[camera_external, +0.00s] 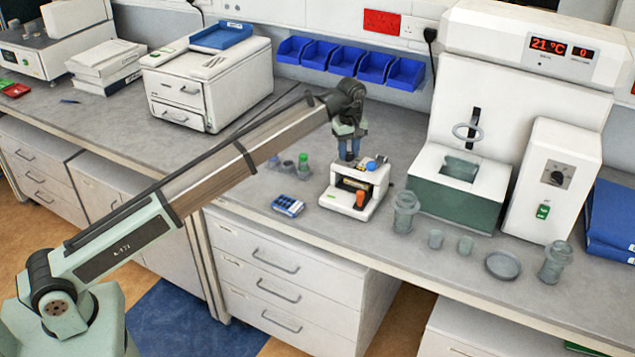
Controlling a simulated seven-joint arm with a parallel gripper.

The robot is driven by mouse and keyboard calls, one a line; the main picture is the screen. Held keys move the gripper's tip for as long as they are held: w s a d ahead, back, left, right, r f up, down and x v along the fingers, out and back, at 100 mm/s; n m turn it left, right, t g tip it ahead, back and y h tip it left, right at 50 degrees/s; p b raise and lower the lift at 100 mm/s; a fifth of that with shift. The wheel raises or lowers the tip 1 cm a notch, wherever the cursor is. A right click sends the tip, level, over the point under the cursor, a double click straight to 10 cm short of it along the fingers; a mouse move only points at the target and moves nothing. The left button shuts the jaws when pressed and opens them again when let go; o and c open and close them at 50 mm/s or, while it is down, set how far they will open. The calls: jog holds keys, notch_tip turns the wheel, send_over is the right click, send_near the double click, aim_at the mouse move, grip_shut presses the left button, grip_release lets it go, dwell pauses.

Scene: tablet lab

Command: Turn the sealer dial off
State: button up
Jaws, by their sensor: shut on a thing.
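The sealer (340,200) is a small white bench unit with a dark front opening and an orange piece at its front. It stands on the grey bench, right of centre. My gripper (348,159) points down at the top of the sealer, its blue fingers closed together there. It appears shut on the sealer dial, which the fingers hide, so I cannot read the dial's setting. A round blue part (372,164) shows on the sealer's top just right of the fingers.
A white and green unit (455,207) with a ring above it stands close right of the sealer. Glass jars (404,215) and small cups are near the front edge. A blue rack (288,205) and small bottles (303,161) lie left. Blue bins (347,60) hang behind.

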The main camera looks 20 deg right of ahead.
aim_at(348, 154)
jog(key=shift+n, duration=1.6)
jog(key=o, duration=1.1)
jog(key=shift+c, duration=0.2)
notch_tip(348, 154, up, 14)
jog(key=shift+f, duration=0.1)
